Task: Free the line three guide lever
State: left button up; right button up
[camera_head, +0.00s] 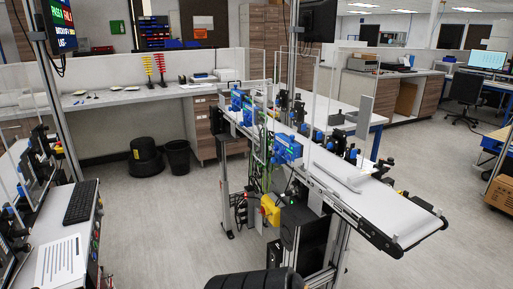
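A belt conveyor (393,212) with a pale belt runs from the middle of the view toward the lower right. Blue devices (287,149) are mounted along its left side, and darker fittings with blue parts (350,150) stand along its right side. A white bar (338,172) lies lengthwise over the belt. I cannot tell which part is the line three guide lever, or whether this conveyor is line three. Neither of my grippers is in view.
A yellow box with a red button (270,209) hangs below the conveyor among cables. At the left is a bench with a keyboard (80,202) and a paper sheet (62,260). A black bin (177,157) stands behind. The grey floor (165,225) between bench and conveyor is clear.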

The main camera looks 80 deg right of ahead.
aim_at(380, 161)
jog(key=z, duration=3.7)
